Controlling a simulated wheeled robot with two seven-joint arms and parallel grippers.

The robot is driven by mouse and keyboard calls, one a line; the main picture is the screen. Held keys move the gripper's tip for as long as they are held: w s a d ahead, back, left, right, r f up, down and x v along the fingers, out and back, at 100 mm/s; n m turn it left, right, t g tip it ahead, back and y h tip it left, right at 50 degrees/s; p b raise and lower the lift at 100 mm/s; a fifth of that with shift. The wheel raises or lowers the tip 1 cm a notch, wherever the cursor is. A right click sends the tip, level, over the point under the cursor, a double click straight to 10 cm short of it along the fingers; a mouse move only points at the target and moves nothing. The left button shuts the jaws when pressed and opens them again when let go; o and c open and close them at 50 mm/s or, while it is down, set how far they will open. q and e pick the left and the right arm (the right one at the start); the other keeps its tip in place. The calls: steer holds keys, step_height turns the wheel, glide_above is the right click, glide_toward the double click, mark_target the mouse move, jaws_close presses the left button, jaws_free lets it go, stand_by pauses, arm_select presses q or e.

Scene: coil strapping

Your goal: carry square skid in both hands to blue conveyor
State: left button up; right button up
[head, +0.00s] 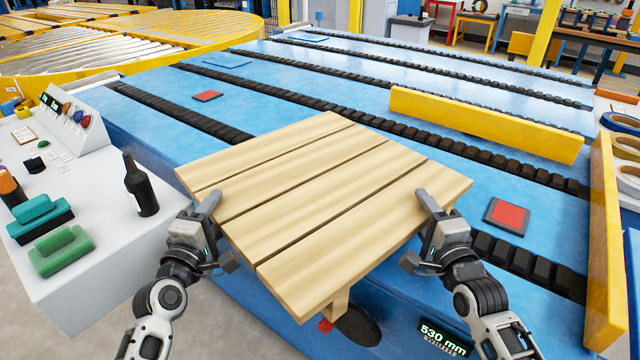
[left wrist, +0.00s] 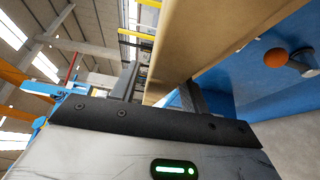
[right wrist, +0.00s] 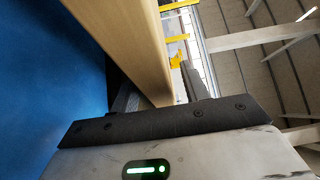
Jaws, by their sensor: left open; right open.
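The square skid (head: 320,200) is a pale wooden slatted platform. It lies turned at an angle over the near edge of the blue conveyor (head: 290,95), with its near corner and a leg overhanging the front. My left gripper (head: 212,205) is open at the skid's left edge, and the skid's board (left wrist: 205,35) lies between its fingers in the left wrist view. My right gripper (head: 432,208) is open at the right edge, with the board (right wrist: 135,45) between its fingers in the right wrist view. Whether the skid's underside rests on the conveyor is hidden.
Yellow guide bars (head: 485,122) stand on the conveyor behind and at the right (head: 604,240). Red pads (head: 507,215) sit on the deck. The deck behind the skid is mostly clear.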

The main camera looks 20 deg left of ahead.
arm_select(q)
steer(key=shift+w, duration=0.15)
arm_select(e)
steer(key=shift+w, duration=0.1)
arm_select(q)
steer(key=shift+c, duration=0.3)
arm_select(e)
steer(key=shift+c, duration=0.3)
arm_select(q)
jaws_close()
arm_select(e)
jaws_close()
steer(key=shift+r, duration=0.1)
